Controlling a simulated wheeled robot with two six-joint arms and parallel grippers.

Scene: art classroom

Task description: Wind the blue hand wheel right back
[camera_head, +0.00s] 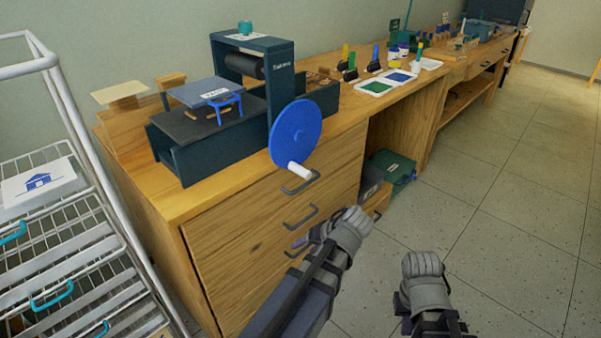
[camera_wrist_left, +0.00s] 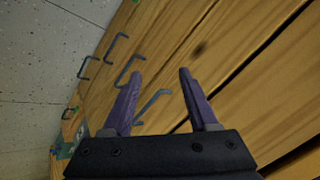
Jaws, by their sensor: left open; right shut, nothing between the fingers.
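The blue hand wheel (camera_head: 296,133) is a disc on the near right side of a dark press (camera_head: 245,65). Its white handle (camera_head: 299,171) sticks out at the wheel's lower edge. My left gripper (camera_head: 300,241) is below the wheel, in front of the drawers and apart from the handle. In the left wrist view its two purple fingers (camera_wrist_left: 158,92) are spread with nothing between them. The wheel is not in that view. My right arm shows at the lower middle of the head view, away from the wheel; its fingers cannot be seen.
The press stands on a wooden cabinet (camera_head: 225,245) with dark drawer handles (camera_head: 301,216), which also show in the left wrist view (camera_wrist_left: 129,71). A wire rack (camera_head: 70,220) stands at left. A green box (camera_head: 395,168) is under the bench. The floor (camera_head: 510,230) at right is clear.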

